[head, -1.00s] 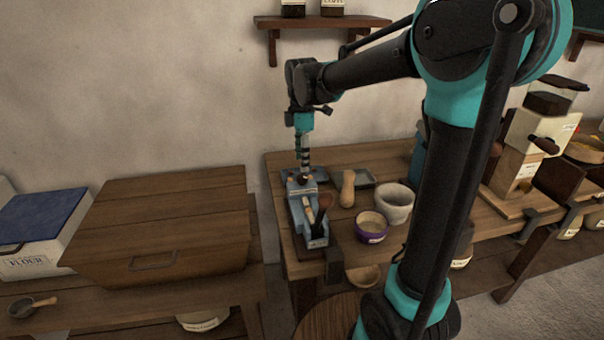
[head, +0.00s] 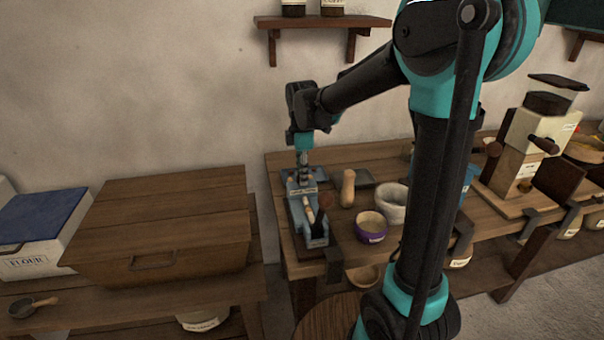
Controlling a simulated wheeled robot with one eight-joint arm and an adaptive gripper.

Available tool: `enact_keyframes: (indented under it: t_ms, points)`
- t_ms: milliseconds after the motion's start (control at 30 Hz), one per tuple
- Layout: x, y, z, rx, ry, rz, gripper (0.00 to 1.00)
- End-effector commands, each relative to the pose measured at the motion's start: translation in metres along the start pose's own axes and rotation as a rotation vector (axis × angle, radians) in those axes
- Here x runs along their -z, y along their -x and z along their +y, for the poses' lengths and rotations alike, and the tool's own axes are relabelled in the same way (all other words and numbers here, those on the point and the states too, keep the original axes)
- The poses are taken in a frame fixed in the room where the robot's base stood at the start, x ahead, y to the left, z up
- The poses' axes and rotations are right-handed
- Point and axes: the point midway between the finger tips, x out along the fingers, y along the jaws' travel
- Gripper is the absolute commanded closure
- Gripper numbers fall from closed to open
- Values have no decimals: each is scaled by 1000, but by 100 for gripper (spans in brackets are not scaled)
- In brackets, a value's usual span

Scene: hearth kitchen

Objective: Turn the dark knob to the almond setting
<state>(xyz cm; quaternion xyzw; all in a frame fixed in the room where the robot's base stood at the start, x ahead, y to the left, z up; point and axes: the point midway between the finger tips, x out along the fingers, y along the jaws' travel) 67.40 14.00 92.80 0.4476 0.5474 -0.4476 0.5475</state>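My gripper (head: 303,168) points straight down at the back left of the wooden workbench (head: 350,157). Its fingertips are at the top of a small blue-grey box (head: 300,188) with a pale label on its front. A dark knob showed on top of this box earlier. My gripper now covers that spot, so the knob is hidden or too small to make out. I cannot tell whether the fingers are touching it or closed around it. The almond setting mark cannot be read at this size.
A blue-grey holder with brush-like tools (head: 316,230) stands just in front of the box. A wooden pestle-like piece (head: 348,187), a purple-banded bowl (head: 371,227) and a pale mortar (head: 391,204) stand to the right. A large wooden chest (head: 160,225) is left.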

Motion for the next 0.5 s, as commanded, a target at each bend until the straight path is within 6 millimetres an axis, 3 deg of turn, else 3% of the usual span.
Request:
enact_keyframes:
  t_ms: [33, 167, 500]
  points:
    - [0, 0, 0, 0, 0, 0, 82]
    - [0, 0, 0, 0, 0, 0, 97]
    - [0, 0, 0, 0, -54, 0, 97]
